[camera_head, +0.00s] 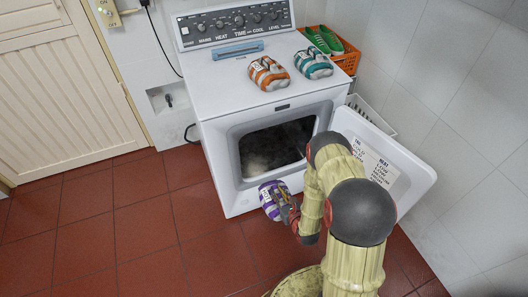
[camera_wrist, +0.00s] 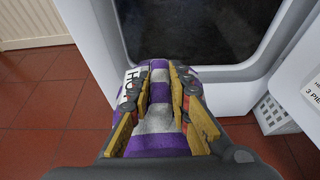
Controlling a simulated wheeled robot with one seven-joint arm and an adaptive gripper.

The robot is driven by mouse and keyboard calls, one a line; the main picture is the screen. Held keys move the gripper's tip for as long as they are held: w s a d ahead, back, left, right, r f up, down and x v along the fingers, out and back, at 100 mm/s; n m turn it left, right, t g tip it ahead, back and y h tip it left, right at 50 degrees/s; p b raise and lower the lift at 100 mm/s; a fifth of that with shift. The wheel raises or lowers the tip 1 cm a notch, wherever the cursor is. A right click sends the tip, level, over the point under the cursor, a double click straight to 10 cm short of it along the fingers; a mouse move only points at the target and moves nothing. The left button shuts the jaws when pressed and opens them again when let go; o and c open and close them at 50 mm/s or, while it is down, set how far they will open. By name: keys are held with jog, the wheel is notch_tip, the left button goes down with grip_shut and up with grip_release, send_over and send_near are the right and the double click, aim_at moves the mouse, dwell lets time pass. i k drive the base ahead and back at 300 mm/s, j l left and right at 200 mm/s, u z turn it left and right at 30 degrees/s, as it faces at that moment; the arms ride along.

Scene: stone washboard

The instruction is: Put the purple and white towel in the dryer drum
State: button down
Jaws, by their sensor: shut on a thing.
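The purple and white towel (camera_head: 269,200) is a rolled, striped bundle in front of the dryer's lower front in the head view. It also fills the middle of the wrist view (camera_wrist: 158,121). My gripper (camera_head: 287,208) is shut on the towel, with a finger on each side of it in the wrist view (camera_wrist: 159,78). The dryer drum (camera_head: 262,152) is a dark opening in the white dryer (camera_head: 225,125). The drum opening is just beyond the towel in the wrist view (camera_wrist: 190,30). The towel is outside the opening. My arm hides part of the opening's right side.
The dryer door (camera_head: 405,165) stands open to the right of the opening. An orange striped towel (camera_head: 268,73) and a teal striped towel (camera_head: 313,64) lie on the dryer top. An orange basket (camera_head: 347,62) with green shoes stands behind. The red floor at left is clear.

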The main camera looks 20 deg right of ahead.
aim_at(273, 156)
jog(key=i, duration=0.95)
